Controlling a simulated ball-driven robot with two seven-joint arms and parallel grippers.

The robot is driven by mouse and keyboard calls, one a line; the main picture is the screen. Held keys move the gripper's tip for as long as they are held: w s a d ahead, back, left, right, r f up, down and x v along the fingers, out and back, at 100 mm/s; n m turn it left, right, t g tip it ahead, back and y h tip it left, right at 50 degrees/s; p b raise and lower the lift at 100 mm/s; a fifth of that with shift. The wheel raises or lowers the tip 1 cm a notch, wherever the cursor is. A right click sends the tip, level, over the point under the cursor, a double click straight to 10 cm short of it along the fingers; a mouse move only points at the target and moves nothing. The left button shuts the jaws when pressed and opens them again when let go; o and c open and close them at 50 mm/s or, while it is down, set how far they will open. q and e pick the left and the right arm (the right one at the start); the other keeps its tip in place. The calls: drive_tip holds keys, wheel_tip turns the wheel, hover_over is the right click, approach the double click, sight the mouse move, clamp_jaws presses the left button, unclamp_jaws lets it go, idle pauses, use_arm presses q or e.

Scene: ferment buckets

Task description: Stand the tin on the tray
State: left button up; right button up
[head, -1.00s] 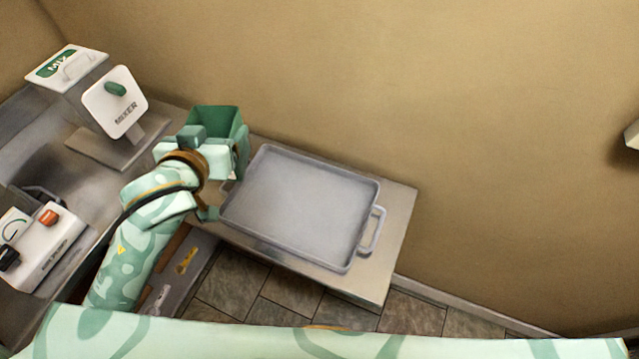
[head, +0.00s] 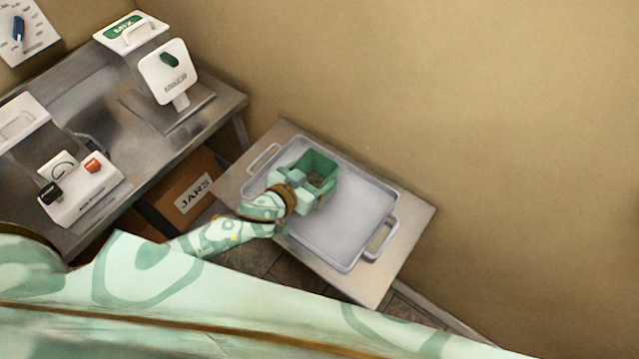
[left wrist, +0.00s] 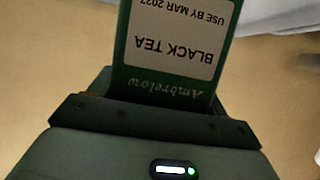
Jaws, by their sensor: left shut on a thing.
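The tin is a green, open-topped square tin (head: 318,165), held over the left part of the grey tray (head: 352,218) in the head view. In the left wrist view the tin (left wrist: 168,50) fills the space ahead of the fingers, its "Black Tea" label upside down. My left gripper (head: 306,190) is shut on the tin's near side. The tin looks roughly upright. I cannot tell whether its base touches the tray, as the gripper and tin walls hide it. My right gripper is not in view.
The tray lies on a small metal table (head: 405,250) against the tan wall. Its right part is empty. A metal counter at the left bears a white mixer (head: 168,72) and a white device with knobs (head: 80,190). A brown jars box (head: 190,190) is below.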

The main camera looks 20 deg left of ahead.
sight(325, 178)
use_arm(q)
drive_tip(key=shift+w+d+f, duration=0.2)
drive_tip(key=shift+w+f, duration=0.1)
drive_tip(key=shift+f, duration=0.15)
drive_tip(key=shift+w+d+f, duration=0.2)
drive_tip(key=shift+w+f, duration=0.05)
drive_tip(key=shift+f, duration=0.15)
drive_tip(key=f, duration=0.1)
drive_tip(key=f+b, duration=0.2)
drive_tip(key=shift+w+d+f, duration=0.15)
drive_tip(key=shift+w+f, duration=0.1)
drive_tip(key=shift+f+b, duration=0.25)
drive_tip(key=shift+b, duration=0.15)
drive_tip(key=o, duration=1.1)
drive_tip(key=shift+r, duration=0.1)
drive_tip(key=shift+o, duration=0.2)
